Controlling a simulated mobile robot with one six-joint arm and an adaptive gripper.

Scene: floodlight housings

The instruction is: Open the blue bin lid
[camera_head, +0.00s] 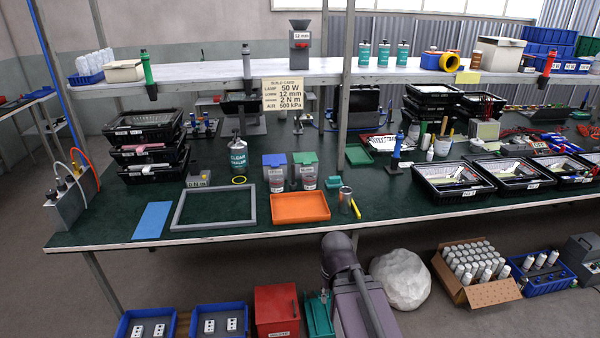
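The blue bin lid (274,160) sits on a small clear-sided bin (277,182) near the middle of the bench. The lid appears to be down, covering the bin's top. A like bin with a green lid (305,158) stands just to its right. My gripper cannot be made out in this view; only parts of my arm show at the bottom centre, below the bench edge and apart from the bins.
An orange tray (300,219) and a grey frame (180,222) lie in front of the bins. A "CLEAR SEALER" can (238,163) and a yellow ring (239,180) are to the left. A shelf post (345,90) rises right of the bins.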

